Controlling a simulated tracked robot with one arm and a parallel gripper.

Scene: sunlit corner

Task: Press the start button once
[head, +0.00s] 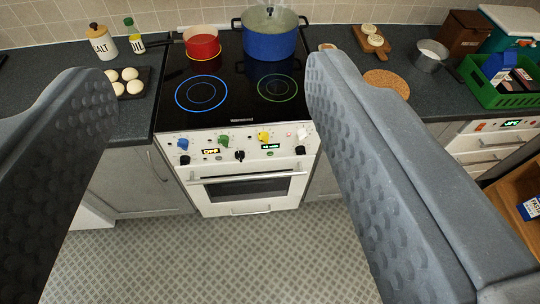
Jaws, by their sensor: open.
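My gripper (208,70) is open and empty, its two grey fingers wide apart in the foreground. Between them, farther off, stands a white cooker with a control panel (250,140). At the right, a second white appliance (482,142) has a green-lit display (512,123) and small controls. I cannot tell which control is the start button.
A red pan (202,45) and a blue pot (270,42) stand on the black hob (240,70). Eggs or buns (130,80) lie left; a green crate (495,95) stands right. The floor (230,255) before the cooker is clear. A wooden unit (515,195) stands lower right.

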